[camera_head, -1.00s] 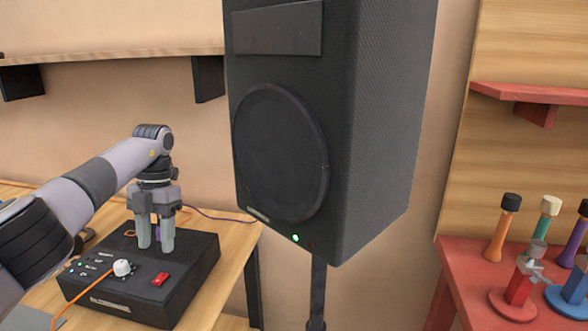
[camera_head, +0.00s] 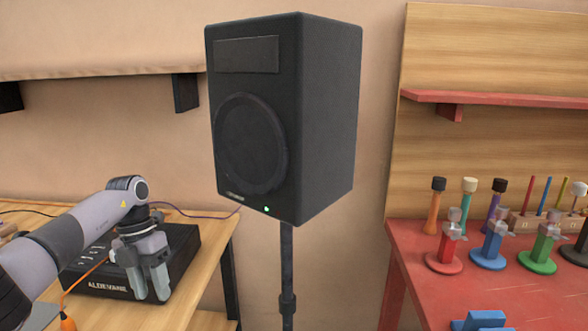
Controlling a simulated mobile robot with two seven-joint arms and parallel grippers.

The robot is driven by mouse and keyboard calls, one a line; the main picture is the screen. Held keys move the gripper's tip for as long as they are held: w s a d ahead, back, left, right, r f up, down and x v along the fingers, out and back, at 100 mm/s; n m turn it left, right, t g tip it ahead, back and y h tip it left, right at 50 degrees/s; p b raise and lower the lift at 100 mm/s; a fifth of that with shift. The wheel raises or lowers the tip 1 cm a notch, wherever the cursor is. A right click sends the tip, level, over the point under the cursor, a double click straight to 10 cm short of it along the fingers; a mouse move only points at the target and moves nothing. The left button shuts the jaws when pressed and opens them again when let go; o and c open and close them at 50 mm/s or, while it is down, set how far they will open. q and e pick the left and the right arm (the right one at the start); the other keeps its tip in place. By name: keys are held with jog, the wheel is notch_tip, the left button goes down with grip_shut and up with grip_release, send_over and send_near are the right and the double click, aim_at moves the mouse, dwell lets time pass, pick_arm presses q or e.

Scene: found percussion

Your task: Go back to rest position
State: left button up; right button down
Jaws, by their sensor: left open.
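My left arm comes in from the left edge, and its gripper (camera_head: 152,284) hangs fingers down in front of the black control box (camera_head: 185,262). The gripper is open with nothing seen between its fingers. The arm and gripper hide much of the box's top and part of its front lettering. My right gripper is not in view.
A black speaker (camera_head: 325,120) with a green light stands on a pole in the middle. The wooden table (camera_head: 205,290) is at left. A red table (camera_head: 410,260) at right holds several coloured clamp-like stands and mallets. Shelves line the wall.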

pick_arm(q)
jog(key=d+f+m+h, duration=0.1)
jog(key=d+f+h, duration=0.2)
jog(key=d+f, duration=0.5)
jog(key=s+d+f+n+t+h, duration=0.1)
jog(key=s+d+n+t+h, duration=0.25)
jog(key=d+h, duration=0.45)
jog(key=s+d+n+t+h, duration=0.3)
jog(key=s+d+n+h, duration=0.15)
jog(key=d, duration=0.85)
jog(key=s+a+f+n+t+y, duration=0.2)
jog(key=s+a+f+n+y, duration=0.2)
jog(key=n, duration=0.5)
jog(key=s+a+f+n+t+y+p, duration=0.1)
jog(key=s+a+f+n+y, duration=0.3)
jog(key=s+a+n, duration=0.5)
jog(key=s+a+f+n+t+y, duration=0.3)
jog(key=s+a+f+n+y, duration=0.2)
jog(key=n, duration=0.5)
jog(key=s+a+y, duration=0.1)
jog(key=a+y, duration=0.1)
jog(key=a, duration=0.1)
jog(key=shift+s+n+p, duration=0.25)
jog(key=shift+n+p, duration=0.1)
jog(key=shift+n, duration=0.05)
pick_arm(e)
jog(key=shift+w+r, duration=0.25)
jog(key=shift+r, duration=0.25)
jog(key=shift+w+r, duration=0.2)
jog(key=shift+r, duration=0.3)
